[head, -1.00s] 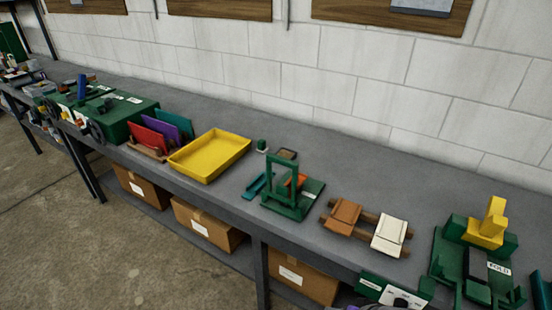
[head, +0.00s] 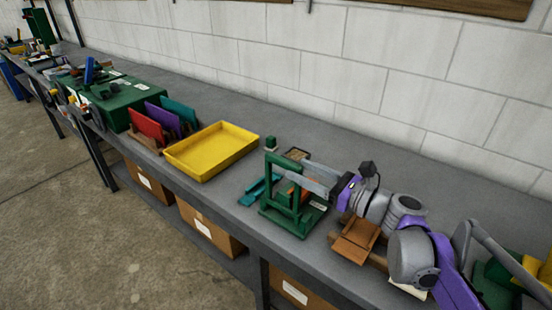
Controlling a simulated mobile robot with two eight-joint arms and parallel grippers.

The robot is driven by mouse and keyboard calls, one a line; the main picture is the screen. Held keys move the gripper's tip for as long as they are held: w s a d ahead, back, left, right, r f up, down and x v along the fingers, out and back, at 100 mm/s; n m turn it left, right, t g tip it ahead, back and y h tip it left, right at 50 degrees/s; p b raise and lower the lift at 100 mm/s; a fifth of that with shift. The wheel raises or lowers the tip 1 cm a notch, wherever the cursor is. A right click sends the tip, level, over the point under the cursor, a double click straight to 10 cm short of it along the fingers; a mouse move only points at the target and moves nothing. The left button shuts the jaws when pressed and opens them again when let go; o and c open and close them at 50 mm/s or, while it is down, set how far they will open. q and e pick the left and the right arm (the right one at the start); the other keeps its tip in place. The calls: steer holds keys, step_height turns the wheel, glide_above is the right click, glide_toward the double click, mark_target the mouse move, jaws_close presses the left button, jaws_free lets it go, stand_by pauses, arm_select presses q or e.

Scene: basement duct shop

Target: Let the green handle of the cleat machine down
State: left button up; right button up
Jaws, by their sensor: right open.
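The cleat machine (head: 297,222) is a small green stand near the middle of the bench. Its green handle (head: 269,176) is an upright frame with two posts and a top bar, and it stands raised. My right gripper (head: 288,174) reaches in from the right, with its grey fingers level at the upper part of the handle. It is open; I cannot tell whether the fingers touch the handle. My left gripper is not in view.
A yellow tray (head: 212,150) and a rack with red, purple and teal sheets (head: 147,124) stand to the left. A brown folded piece (head: 356,240) lies under my right arm. A green-and-yellow machine (head: 495,283) is partly hidden at right.

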mark_target(266, 154)
steer(key=x, duration=0.8)
steer(key=shift+w, duration=0.15)
jaws_close()
stand_by(1.1)
